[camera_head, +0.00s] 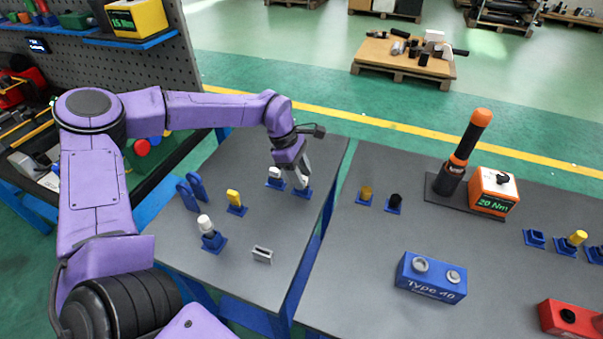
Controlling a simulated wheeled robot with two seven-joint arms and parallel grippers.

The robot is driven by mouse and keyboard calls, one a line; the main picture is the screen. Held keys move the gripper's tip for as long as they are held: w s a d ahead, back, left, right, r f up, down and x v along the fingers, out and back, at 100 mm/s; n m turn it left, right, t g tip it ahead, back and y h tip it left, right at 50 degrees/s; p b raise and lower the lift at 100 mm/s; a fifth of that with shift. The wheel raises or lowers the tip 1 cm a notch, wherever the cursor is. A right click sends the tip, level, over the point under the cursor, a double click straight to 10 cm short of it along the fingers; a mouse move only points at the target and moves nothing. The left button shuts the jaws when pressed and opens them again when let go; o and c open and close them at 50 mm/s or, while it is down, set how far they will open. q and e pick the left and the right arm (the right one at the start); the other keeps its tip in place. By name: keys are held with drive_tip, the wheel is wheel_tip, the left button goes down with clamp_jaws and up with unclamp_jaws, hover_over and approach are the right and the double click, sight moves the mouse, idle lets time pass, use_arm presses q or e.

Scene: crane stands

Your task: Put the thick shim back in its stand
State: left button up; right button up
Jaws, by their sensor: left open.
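My left gripper (300,182) reaches down at the back right of the left table, directly over a small blue stand (303,193). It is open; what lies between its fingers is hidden. Just left of it a blue stand (275,185) holds a whitish piece (275,172). I cannot tell for certain which piece is the thick shim. A small grey slotted block (262,255) lies on the table near its front right edge. My right gripper is out of view.
The left table (190,255) also bears a stand with a yellow piece (234,197), one with a white-topped piece (206,224) and two blue uprights (192,189). A gap separates the right table (370,290), with a blue Type 40 box (430,278) and an orange-handled tool (468,140).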

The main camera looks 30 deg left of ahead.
use_arm(q)
drive_tip(key=shift+p+v, duration=2.35)
drive_tip(key=shift+v, duration=0.25)
drive_tip(key=shift+f, duration=0.15)
drive_tip(key=w+b+v, duration=0.1)
drive_tip(key=v, duration=0.9)
drive_tip(key=shift+s+r+b, duration=0.3)
drive_tip(key=shift+s+r, duration=0.05)
drive_tip(key=shift+s, duration=0.2)
